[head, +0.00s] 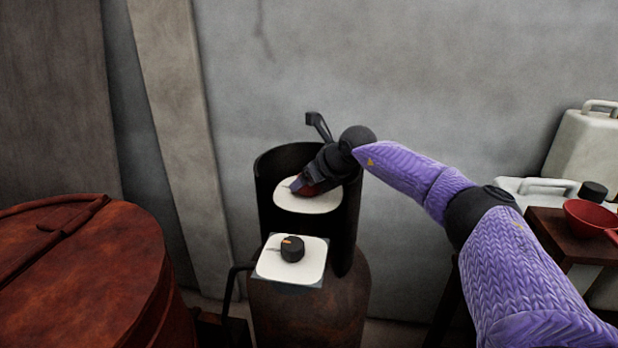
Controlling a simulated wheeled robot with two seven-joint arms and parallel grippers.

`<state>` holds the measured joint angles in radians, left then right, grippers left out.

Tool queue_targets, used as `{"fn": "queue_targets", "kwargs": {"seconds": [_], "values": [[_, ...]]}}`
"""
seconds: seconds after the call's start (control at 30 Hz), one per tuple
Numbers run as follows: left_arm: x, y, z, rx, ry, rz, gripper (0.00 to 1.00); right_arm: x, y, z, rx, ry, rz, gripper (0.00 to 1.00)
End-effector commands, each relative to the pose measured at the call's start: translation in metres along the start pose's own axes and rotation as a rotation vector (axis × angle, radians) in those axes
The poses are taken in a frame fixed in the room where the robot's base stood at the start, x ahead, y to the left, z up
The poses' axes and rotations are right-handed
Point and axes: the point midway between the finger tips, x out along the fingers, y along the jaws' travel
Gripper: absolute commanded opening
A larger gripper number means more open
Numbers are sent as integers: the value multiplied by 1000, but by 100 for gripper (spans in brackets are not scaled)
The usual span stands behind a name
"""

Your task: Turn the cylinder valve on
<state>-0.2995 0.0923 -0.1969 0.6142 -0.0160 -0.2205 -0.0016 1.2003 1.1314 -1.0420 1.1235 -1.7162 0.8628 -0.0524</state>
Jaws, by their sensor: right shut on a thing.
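A rust-brown gas cylinder (342,305) stands against the wall with a dark curved collar (350,235) around its top. Inside the collar is a pale round-cornered plate (312,205). My right gripper (303,187) reaches down over this plate and is shut on a dark red part, seemingly the valve handle (314,188); the jaws hide most of it. In front and lower, a second white plate (272,268) carries a black knob (292,249) with an orange mark. My left gripper is not in view.
A large rusty lidded vat (90,275) fills the lower left. On the right are a dark wooden stand (560,235), a red pan (590,217) and white jerrycans (585,145). A leaning beam (180,130) and grey wall (440,80) stand behind the cylinder.

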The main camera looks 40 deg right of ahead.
Motion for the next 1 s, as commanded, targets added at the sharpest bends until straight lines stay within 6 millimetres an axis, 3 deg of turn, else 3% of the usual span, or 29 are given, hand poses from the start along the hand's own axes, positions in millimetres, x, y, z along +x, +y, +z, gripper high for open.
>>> {"fn": "queue_targets", "kwargs": {"seconds": [0.4, 1.0], "values": [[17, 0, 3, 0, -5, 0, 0, 2, 0, -1, -242, 11, 250, 18], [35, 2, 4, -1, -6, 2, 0, 1, 0, 0, -350, 19, 350, 18]]}}
